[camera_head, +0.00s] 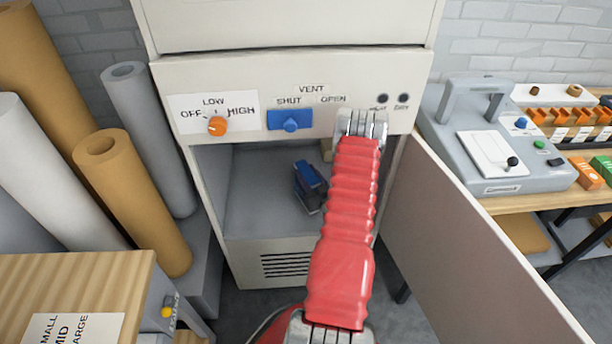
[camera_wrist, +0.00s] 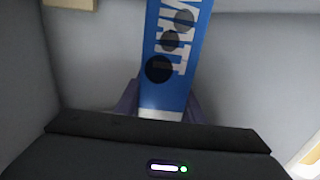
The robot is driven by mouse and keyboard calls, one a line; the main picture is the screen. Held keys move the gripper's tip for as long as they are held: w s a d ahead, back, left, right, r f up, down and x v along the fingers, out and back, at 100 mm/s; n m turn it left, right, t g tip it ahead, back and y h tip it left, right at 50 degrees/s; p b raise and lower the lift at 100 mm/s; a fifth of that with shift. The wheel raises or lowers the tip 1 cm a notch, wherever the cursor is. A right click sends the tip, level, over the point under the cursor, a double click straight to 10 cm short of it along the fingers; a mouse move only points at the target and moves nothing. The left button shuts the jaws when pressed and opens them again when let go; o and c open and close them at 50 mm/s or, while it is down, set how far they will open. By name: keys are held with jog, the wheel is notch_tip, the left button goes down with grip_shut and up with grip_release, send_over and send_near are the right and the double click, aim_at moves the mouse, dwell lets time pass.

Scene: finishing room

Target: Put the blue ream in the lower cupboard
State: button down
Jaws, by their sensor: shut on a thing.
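The blue ream (camera_wrist: 172,60) with white lettering and dark round marks is between the fingers of my gripper (camera_wrist: 160,106) in the wrist view. My gripper is shut on it. In the head view the blue ream (camera_head: 309,174) shows small inside the open lower cupboard (camera_head: 247,185), left of my red arm. The cupboard's grey floor and walls surround it. I cannot tell whether the ream touches the cupboard floor. My arm hides the right part of the opening.
The cupboard door (camera_head: 470,235) stands open to the right. A beige item (camera_head: 327,149) is at the back of the cupboard, partly hidden. Above the opening is a panel with an orange knob (camera_head: 217,126) and a blue vent slider (camera_head: 290,123). Paper rolls (camera_head: 135,195) stand at left.

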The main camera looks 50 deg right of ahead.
aim_at(316, 186)
jog(key=c, duration=1.2)
grip_release()
jog(key=shift+f, duration=0.1)
jog(key=v, duration=1.2)
jog(key=shift+a, duration=0.1)
jog(key=shift+s, duration=0.1)
